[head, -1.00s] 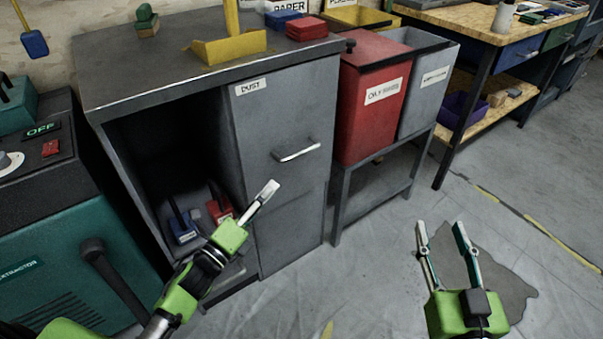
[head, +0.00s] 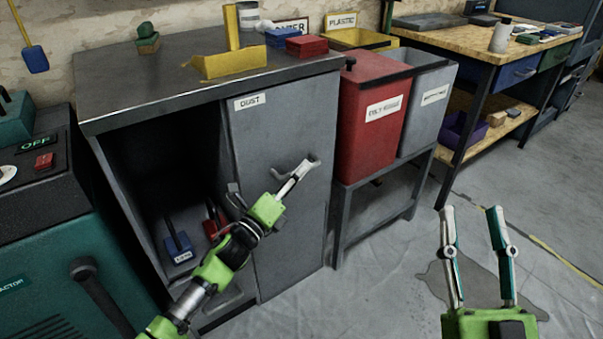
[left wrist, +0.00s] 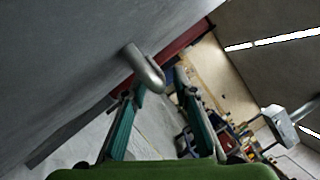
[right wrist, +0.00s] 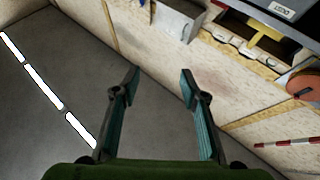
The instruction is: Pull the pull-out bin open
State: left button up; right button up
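The pull-out bin is the grey front (head: 285,135) labelled DUST under the metal cabinet top. It looks closed, roughly flush with the cabinet. Its bar handle shows in the left wrist view (left wrist: 145,68), with its end between my open left fingers; it is mostly hidden behind the gripper in the head view. My left gripper (head: 300,175) is at the handle, and its fingers also show in the left wrist view (left wrist: 160,85). I cannot tell whether they touch the bar. My right gripper (head: 472,215) is open and empty over the floor at right.
A red bin (head: 372,140) and a grey bin (head: 430,100) stand on a metal stand right of the cabinet. An open cubby with blue (head: 178,250) and red tools is on the left. The floor in front is free.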

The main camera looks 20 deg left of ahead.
pick_arm(q)
jog(key=shift+w+d+r, duration=0.1)
jog(key=shift+w+d, duration=0.1)
jog(key=shift+w, duration=0.35)
pick_arm(e)
jog(key=shift+s+r+t, duration=0.3)
jog(key=shift+r, duration=0.15)
pick_arm(q)
grip_shut()
